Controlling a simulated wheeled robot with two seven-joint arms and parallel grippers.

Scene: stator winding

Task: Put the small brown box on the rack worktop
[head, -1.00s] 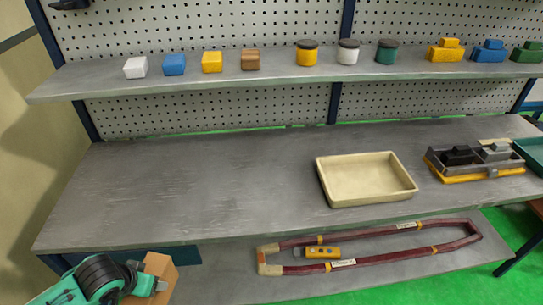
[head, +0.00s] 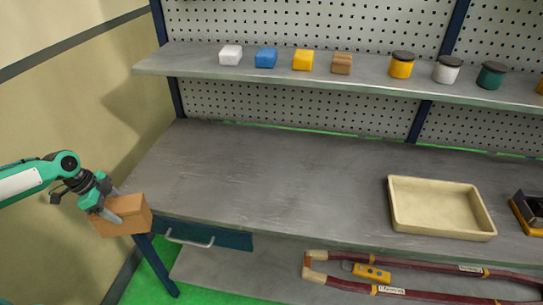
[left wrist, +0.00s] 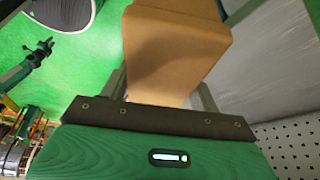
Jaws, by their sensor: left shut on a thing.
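The small brown box (head: 122,217) is held in my left gripper (head: 112,208) at the left of the head view. The gripper's fingers are shut on the box. The box is just off the left front corner of the rack worktop (head: 270,175), near the worktop's height; I cannot tell whether they touch. In the left wrist view the box (left wrist: 175,55) sits between the fingers, and the grey worktop (left wrist: 275,60) shows to its right. My right gripper is not in view.
A cream tray (head: 440,232) stands on the worktop's right side, with a dark fixture (head: 530,210) beyond it. The worktop's left and middle are clear. The upper shelf (head: 210,66) holds small coloured blocks and lidded jars. A drawer (head: 205,236) hangs below the front edge.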

